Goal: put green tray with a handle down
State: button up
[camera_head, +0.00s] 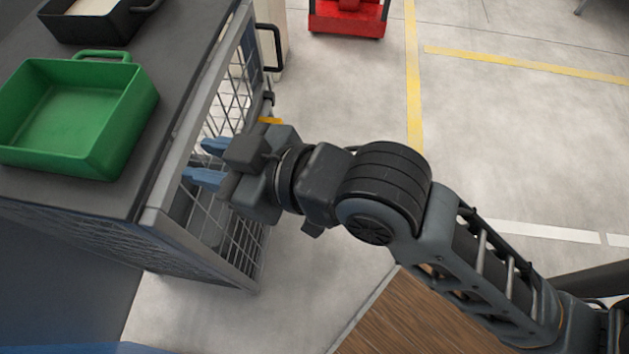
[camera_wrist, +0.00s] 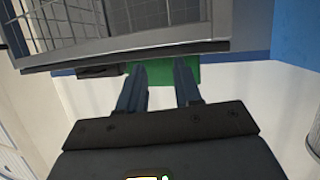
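The green tray with a handle (camera_head: 115,135) rests upright on the dark top of a mesh-sided cart (camera_head: 165,165) at the left of the head view. It looks empty, and its handle (camera_head: 100,54) is on the far side. My gripper (camera_head: 206,162) is to the right of the tray, beside the cart's mesh side and apart from the tray. Its two blue fingers are spread with nothing held between them. In the wrist view, a green patch (camera_wrist: 187,68) shows beyond the open fingers; I cannot tell if it is this tray.
A black tray with pale contents (camera_head: 95,22) sits behind the green tray on the cart top. A red object (camera_head: 348,18) stands on the floor at the top. The cart's mesh side and frame are close to my gripper. The floor with yellow lines is clear on the right.

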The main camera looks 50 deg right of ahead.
jog(key=s+d+f+m+t+h, duration=0.1)
jog(key=s+d+f+m+h, duration=0.2)
jog(key=s, duration=0.4)
jog(key=s+d+f, duration=0.2)
jog(key=s+d, duration=0.4)
jog(key=s+d+r+m+h, duration=0.1)
jog(key=s+d+h, duration=0.1)
jog(key=s, duration=0.9)
jog(key=shift+s+d+r+m+t, duration=0.4)
jog(key=shift+d, duration=0.25)
